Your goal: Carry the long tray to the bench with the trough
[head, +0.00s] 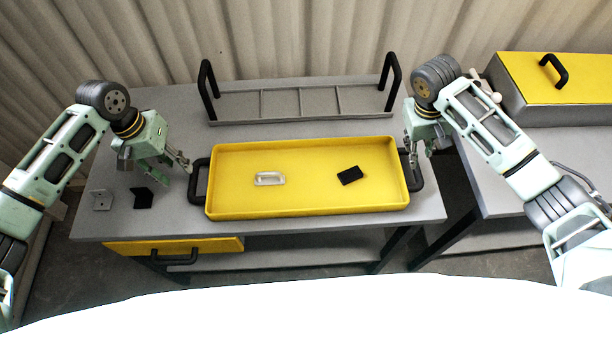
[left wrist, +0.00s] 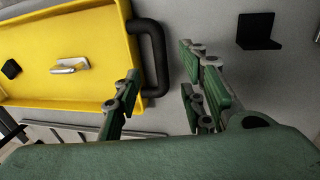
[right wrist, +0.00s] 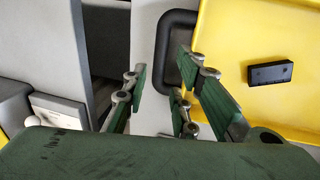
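The long yellow tray (head: 300,207) lies on a grey bench, with a black handle at each end. It holds a pale metal piece (head: 270,179) and a black block (head: 350,176). My left gripper (head: 187,165) is open above the tray's left handle (head: 200,181). In the left wrist view that handle (left wrist: 159,62) shows between the spread fingers. My right gripper (head: 412,160) is open at the tray's right handle (head: 417,173). In the right wrist view that handle (right wrist: 164,50) shows between the fingers. I cannot tell whether either gripper touches its handle.
A grey divided rack (head: 300,104) with two upright black handles stands behind the tray. Two small angle brackets, one grey (head: 101,201) and one black (head: 142,198), sit at front left. A second bench (head: 510,185) at right carries a grey box (head: 525,112) with a yellow lid. A gap separates the benches.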

